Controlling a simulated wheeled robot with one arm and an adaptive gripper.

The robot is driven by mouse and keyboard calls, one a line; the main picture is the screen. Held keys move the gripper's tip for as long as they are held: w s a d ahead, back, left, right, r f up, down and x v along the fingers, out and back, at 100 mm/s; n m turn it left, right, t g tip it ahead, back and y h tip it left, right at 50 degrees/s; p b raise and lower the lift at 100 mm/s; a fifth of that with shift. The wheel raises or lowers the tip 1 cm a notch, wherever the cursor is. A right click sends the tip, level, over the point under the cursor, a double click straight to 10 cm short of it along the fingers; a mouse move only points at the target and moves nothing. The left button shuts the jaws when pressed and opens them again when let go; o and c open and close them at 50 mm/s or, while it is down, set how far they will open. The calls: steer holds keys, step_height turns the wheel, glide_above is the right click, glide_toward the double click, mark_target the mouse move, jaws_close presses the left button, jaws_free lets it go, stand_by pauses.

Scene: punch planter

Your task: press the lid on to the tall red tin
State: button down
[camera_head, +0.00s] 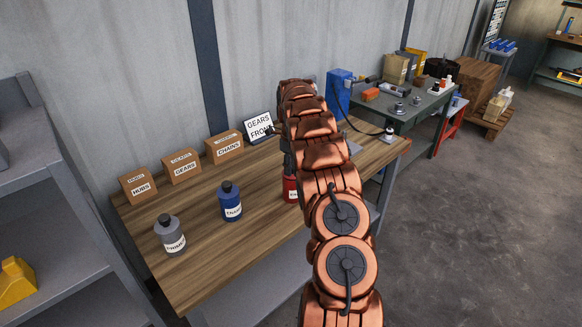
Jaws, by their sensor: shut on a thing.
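The tall red tin (290,189) stands on the wooden workbench near its middle. My arm hides its right side, and its top runs into the dark shape of my gripper (287,163). My gripper is directly above the tin, pointing down, partly hidden behind my arm. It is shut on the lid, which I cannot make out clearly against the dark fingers. I cannot tell whether the lid touches the tin's rim or how it sits.
Cardboard boxes (182,167) and a sign (259,128) line the wall. A green table (420,120) stands beyond on the right.

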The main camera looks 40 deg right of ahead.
stand_by(0.4)
steer(key=c, duration=0.7)
jaws_free()
steer(key=shift+o, duration=0.3)
steer(key=o, duration=0.4)
steer(key=shift+r+p, duration=0.75)
steer(key=shift+r, duration=2.75)
jaws_close()
